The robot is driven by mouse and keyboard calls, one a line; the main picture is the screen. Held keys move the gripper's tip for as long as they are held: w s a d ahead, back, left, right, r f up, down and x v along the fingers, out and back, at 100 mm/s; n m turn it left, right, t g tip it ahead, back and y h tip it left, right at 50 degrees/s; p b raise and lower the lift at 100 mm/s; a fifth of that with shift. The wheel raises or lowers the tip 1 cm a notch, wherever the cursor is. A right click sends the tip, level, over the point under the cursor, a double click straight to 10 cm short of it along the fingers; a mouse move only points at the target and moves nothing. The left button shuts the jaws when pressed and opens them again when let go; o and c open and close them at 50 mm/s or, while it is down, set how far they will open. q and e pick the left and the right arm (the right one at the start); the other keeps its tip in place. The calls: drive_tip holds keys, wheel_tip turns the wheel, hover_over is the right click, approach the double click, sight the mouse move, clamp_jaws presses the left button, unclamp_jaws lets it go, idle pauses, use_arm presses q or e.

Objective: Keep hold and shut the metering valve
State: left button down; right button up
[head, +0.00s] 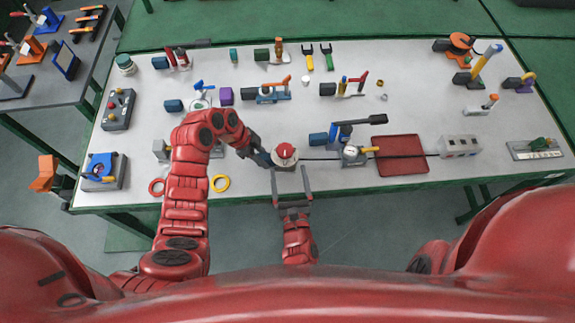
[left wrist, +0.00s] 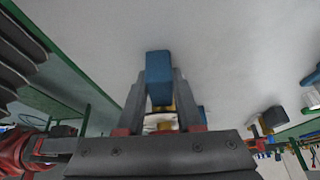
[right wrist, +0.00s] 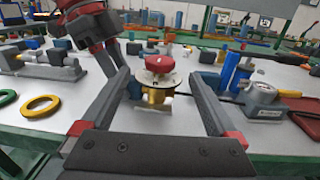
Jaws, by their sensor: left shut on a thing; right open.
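The metering valve (head: 286,158) appears to be the brass body with a white dial and red knob near the table's front edge. In the right wrist view its red knob (right wrist: 160,64) sits above the dial and brass body (right wrist: 157,94). My left gripper (head: 262,157) is shut on a blue block (left wrist: 159,77) at the valve's left side; brass shows behind it in the left wrist view. My right gripper (head: 291,172) is open in front of the valve. In the right wrist view its fingers flank the valve, apart from the knob.
A gauge block with a black-handled blue part (head: 340,135) stands right of the valve. A red tray (head: 402,165) lies farther right, with a dark rod across it. A yellow ring (head: 214,184) lies at the front edge. Several fittings fill the back.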

use_arm(q)
drive_tip(key=shift+c, duration=2.4)
unclamp_jaws()
drive_tip(key=v, duration=1.2)
use_arm(e)
drive_tip(key=shift+s, duration=0.1)
